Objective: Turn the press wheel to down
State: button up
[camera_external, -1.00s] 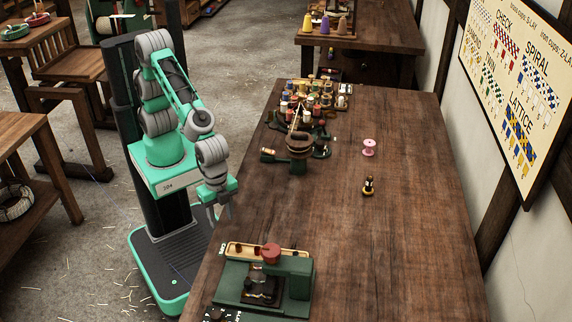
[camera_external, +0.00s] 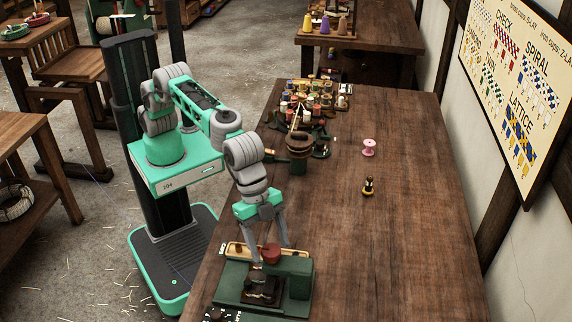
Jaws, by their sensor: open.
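The press (camera_external: 298,282) is a dark green machine at the near left end of the wooden table. A round reddish-brown wheel (camera_external: 271,252) sits on its top, and a dark plate lies below it. My gripper (camera_external: 269,243) hangs over the press, pointing down, with its two long fingers spread. One finger is on each side of the wheel as seen from here. Whether the fingers touch the wheel I cannot tell. I see no mark that tells the wheel's present setting.
A tan strip (camera_external: 239,249) lies behind the wheel. A dark round device (camera_external: 299,143) and a rack of bobbins (camera_external: 318,100) stand farther back. A pink spool (camera_external: 368,147) and a small dark-and-yellow piece (camera_external: 368,186) stand mid-table. The table's right side (camera_external: 410,240) is clear.

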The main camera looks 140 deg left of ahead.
jog(key=shift+f, duration=0.15)
jog(key=shift+c, duration=0.6)
jog(key=c, duration=1.3)
jog(key=shift+o, duration=0.2)
